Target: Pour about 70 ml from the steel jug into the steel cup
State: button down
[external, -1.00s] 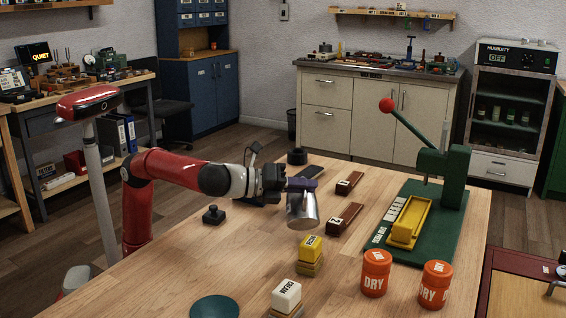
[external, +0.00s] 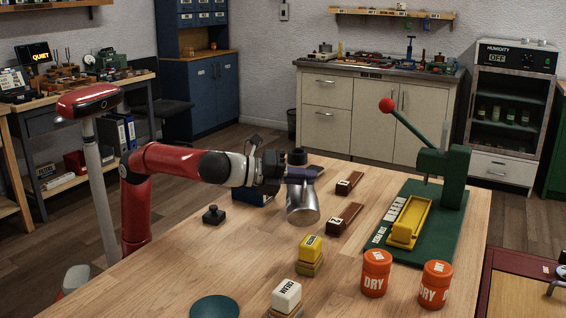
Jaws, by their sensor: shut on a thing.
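My gripper (external: 289,175) is shut on the steel jug (external: 303,203), a shiny metal vessel held above the wooden table near its middle. The jug looks slightly tilted, and its wider end is toward the bottom. I cannot tell whether any liquid is in it or leaving it. I cannot make out the steel cup; it may be hidden behind the jug or my arm.
A black knobbed piece (external: 213,215) and a dark blue item (external: 252,196) are near my arm. Brown labelled blocks (external: 344,217), a yellow block (external: 310,250), a cream block (external: 286,297), orange DRY jars (external: 376,272) and a green lever press (external: 440,205) are to the right and front.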

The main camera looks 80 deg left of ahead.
aim_at(304, 188)
jog(key=shift+w+a+r+n, duration=0.1)
jog(key=shift+a+r+n, duration=0.25)
jog(key=shift+n, duration=0.05)
jog(key=shift+a+r+n, duration=0.25)
jog(key=shift+a+n, duration=0.05)
jog(key=shift+a, duration=0.1)
dwell(0.9)
jog(key=shift+w+a+r+n+h, duration=0.15)
jog(key=shift+a+n, duration=0.1)
jog(key=shift+a, duration=0.25)
jog(key=shift+w+a+r+n+h, duration=0.1)
jog(key=shift+a+r+n, duration=0.1)
jog(key=shift+a, duration=0.25)
jog(key=shift+w+a+r+n+h, duration=0.15)
jog(key=shift+a+n, duration=0.1)
jog(key=shift+a, duration=0.25)
dwell(0.3)
jog(key=d, duration=0.1)
jog(key=d+f+m, duration=0.1)
jog(key=s+d+f+m, duration=0.1)
jog(key=d, duration=0.1)
jog(key=shift+y, duration=0.4)
jog(key=shift+w, duration=0.1)
jog(key=shift+s+d+f+m+y+b, duration=0.2)
jog(key=shift+d+f+m+y+b, duration=0.15)
jog(key=shift+d+f+m, duration=0.6)
jog(key=shift+s+d+f+m+t, duration=0.15)
jog(key=shift+d+f+m+t, duration=0.2)
jog(key=shift+m, duration=0.6)
